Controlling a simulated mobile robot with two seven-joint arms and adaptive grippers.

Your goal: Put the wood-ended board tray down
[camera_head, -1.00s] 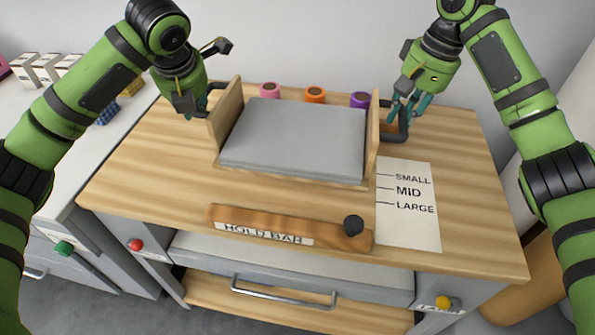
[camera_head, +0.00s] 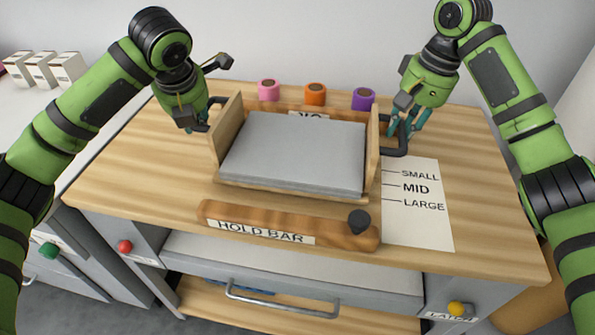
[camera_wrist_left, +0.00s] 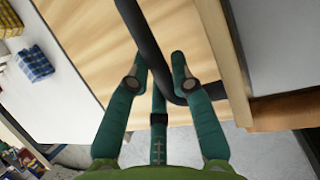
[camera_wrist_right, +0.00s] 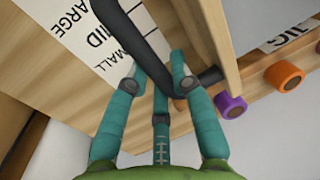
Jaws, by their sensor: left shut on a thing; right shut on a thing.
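The board tray (camera_head: 228,126) has two upright wooden ends, a dark handle on each end, and a grey board stack (camera_head: 295,150) between them. It is over the middle of the wooden bench top (camera_head: 130,165), behind the hold bar (camera_head: 290,226). I cannot tell whether its underside touches the bench. My left gripper (camera_head: 203,122) is shut on the left handle (camera_wrist_left: 145,45). My right gripper (camera_head: 402,124) is shut on the right handle (camera_wrist_right: 140,40). Both wrist views show the handles between the fingers.
Pink (camera_head: 268,90), orange (camera_head: 315,94) and purple (camera_head: 363,99) rolls stand at the back, by a wooden strip labelled JIG (camera_wrist_right: 285,37). A SMALL/MID/LARGE sheet (camera_head: 418,225) lies right of the tray. A black knob (camera_head: 358,221) is on the hold bar. The bench's left side is clear.

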